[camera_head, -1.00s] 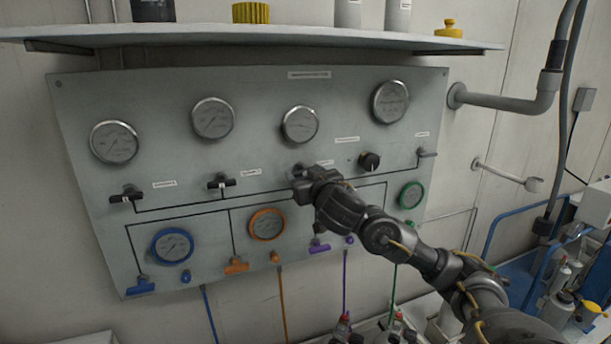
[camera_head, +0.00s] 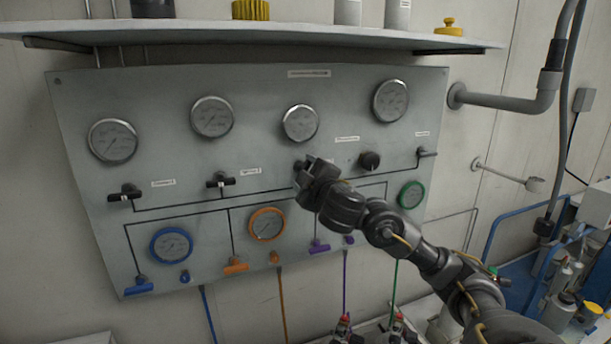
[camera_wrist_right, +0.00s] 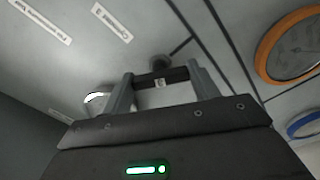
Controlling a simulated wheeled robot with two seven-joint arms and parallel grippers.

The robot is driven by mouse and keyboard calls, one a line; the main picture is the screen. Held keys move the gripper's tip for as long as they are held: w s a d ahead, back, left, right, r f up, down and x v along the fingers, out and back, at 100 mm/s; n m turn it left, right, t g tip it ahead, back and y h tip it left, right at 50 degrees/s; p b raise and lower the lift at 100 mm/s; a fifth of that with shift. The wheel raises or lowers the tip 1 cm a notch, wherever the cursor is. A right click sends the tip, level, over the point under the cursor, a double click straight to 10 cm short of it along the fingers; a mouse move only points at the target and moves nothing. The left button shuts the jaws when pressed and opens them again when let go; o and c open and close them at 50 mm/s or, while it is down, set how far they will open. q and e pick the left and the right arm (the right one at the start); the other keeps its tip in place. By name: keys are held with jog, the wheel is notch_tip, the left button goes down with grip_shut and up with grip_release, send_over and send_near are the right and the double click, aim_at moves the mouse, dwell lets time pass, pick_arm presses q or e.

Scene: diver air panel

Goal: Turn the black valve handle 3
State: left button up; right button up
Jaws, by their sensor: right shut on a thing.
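The black valve handle 3 (camera_wrist_right: 177,75) shows in the right wrist view as a dark bar with a small white tag, in front of its round stem on the grey panel (camera_head: 75,110). My right gripper (camera_wrist_right: 162,78) has one finger at each end of the bar and is shut on it. In the head view my right gripper (camera_head: 303,168) is at the panel below the third upper gauge (camera_head: 300,123) and hides most of the handle. Two similar black handles, (camera_head: 125,193) and (camera_head: 221,182), sit level to the left. My left gripper is not in view.
A round black knob (camera_head: 370,161) and a small lever (camera_head: 426,153) are right of my gripper. Blue (camera_head: 139,286), orange (camera_head: 236,265) and purple (camera_head: 319,246) handles sit lower. A shelf (camera_head: 280,33) juts out above the panel.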

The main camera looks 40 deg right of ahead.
jog(key=shift+n, duration=2)
jog(key=o, duration=1)
jog(key=shift+a, duration=0.1)
